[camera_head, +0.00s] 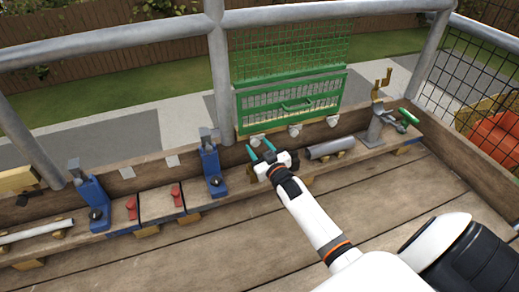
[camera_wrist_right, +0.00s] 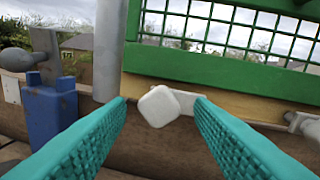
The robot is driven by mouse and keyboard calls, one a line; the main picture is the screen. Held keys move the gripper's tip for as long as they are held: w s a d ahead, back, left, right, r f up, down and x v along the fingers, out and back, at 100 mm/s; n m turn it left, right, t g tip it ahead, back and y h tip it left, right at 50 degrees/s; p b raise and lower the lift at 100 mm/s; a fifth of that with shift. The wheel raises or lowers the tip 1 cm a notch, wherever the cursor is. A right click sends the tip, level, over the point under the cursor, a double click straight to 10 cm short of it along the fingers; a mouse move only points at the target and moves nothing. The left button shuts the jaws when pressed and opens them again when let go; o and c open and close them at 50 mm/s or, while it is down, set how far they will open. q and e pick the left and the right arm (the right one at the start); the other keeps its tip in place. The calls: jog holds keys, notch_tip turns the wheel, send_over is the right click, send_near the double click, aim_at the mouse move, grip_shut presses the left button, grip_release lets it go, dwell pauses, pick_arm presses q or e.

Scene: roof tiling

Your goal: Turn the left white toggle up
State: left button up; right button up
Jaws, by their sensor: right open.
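The left white toggle (camera_head: 254,141) sits under the lower left corner of a green mesh panel (camera_head: 290,105). In the right wrist view, the left white toggle (camera_wrist_right: 158,106) shows a rounded square knob on a short arm that reaches right. My right gripper (camera_head: 261,150) is open in front of it. In the right wrist view its teal fingers (camera_wrist_right: 161,103) appear on either side of the knob, with gaps; I cannot tell how deep the knob lies between them. The middle toggle (camera_head: 294,131) and right toggle (camera_head: 332,121) sit along the same rail. My left gripper is out of view.
A grey cylinder (camera_head: 330,148) lies right of the gripper. A blue clamp (camera_head: 212,169) stands left of it, with red pieces (camera_head: 177,195) farther left. A vise with a green handle (camera_head: 409,116) stands at right. The plank floor (camera_head: 235,245) is mostly clear.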

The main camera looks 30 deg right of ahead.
jog(key=c, duration=1)
